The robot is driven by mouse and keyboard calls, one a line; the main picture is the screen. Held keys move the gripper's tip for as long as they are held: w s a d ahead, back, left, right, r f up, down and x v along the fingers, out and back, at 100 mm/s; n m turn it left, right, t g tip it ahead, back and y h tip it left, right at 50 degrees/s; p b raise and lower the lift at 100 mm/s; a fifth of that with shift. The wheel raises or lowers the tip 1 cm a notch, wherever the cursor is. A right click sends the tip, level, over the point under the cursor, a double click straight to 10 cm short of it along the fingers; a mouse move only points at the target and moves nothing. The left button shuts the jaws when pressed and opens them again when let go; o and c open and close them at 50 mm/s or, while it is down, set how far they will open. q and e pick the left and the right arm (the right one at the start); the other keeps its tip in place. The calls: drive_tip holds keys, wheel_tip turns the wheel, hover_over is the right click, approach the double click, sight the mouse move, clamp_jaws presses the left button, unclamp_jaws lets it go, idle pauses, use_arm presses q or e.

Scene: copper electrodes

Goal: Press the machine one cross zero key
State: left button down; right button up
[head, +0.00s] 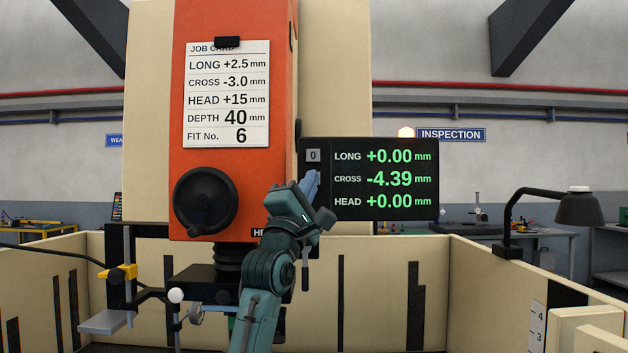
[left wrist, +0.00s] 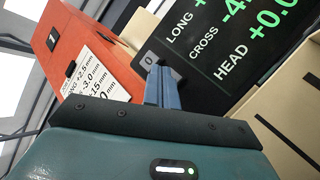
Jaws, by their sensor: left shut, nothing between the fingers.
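The black readout panel (head: 385,213) hangs right of the orange machine head, showing LONG +0.00, CROSS -4.39 and HEAD +0.00 in green. A grey key marked 0 (head: 313,155) sits beside the LONG row; it also shows in the left wrist view (left wrist: 149,58). The cross zero key is hidden behind my fingers. My left gripper (head: 312,181) is shut and empty, its blue fingertips at the panel's left side near the CROSS row. My right gripper is not in view.
The orange head (head: 280,60) carries a job card (head: 228,120) and a black handwheel (head: 205,203) left of my arm. A plate marked 1 (left wrist: 52,40) shows in the left wrist view. A black lamp (head: 580,208) stands at the right. Cream walls surround the machine.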

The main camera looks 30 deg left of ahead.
use_arm(q)
drive_tip(key=shift+w, duration=0.1)
idle(0.3)
drive_tip(key=shift+w+a, duration=0.2)
drive_tip(key=shift+w, duration=0.1)
drive_tip(key=shift+w+a+p, duration=0.2)
drive_tip(key=shift+w+p, duration=0.25)
drive_tip(key=shift+p, duration=0.05)
idle(0.6)
drive_tip(key=shift+s+d, duration=0.1)
drive_tip(key=shift+s, duration=0.05)
drive_tip(key=shift+s+d, duration=0.3)
drive_tip(key=shift+s, duration=0.45)
drive_tip(key=s+d, duration=0.1)
drive_tip(key=s, duration=0.2)
drive_tip(key=s+d, duration=0.1)
drive_tip(key=s, duration=0.1)
drive_tip(key=shift+s+d, duration=0.2)
drive_tip(key=shift+d, duration=0.1)
idle(0.6)
